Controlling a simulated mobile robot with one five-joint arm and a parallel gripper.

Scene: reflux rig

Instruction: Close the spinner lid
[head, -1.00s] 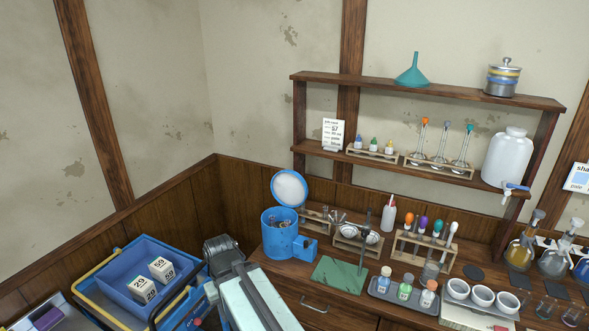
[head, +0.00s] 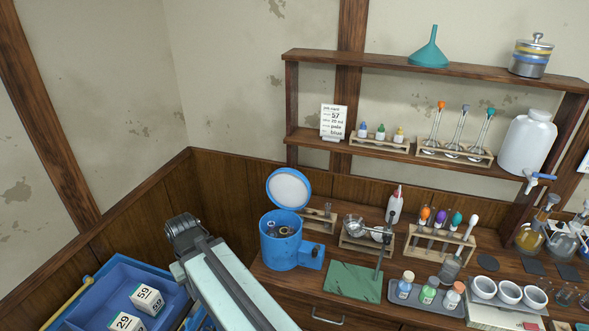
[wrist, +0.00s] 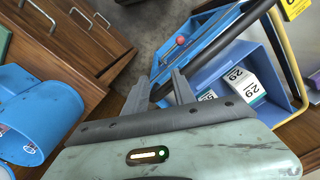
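The blue spinner (head: 281,246) stands on the left end of the wooden bench, with tubes inside its open top. Its round lid (head: 288,189) is raised on the far side, pale inner face toward me. The spinner's blue body also shows at the left edge of the wrist view (wrist: 35,115). My gripper (wrist: 162,88) is to the left of the spinner, apart from it, above the floor by the blue crate. In the wrist view its two fingers stand apart with nothing between them. In the head view the fingertips are too unclear to read.
A blue crate (head: 110,275) with two white numbered boxes (head: 147,299) is at lower left. A green mat (head: 355,281) lies right of the spinner. A tube rack (head: 318,220) and a rack with a metal bowl (head: 368,238) stand close by. A shelf (head: 430,64) hangs above.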

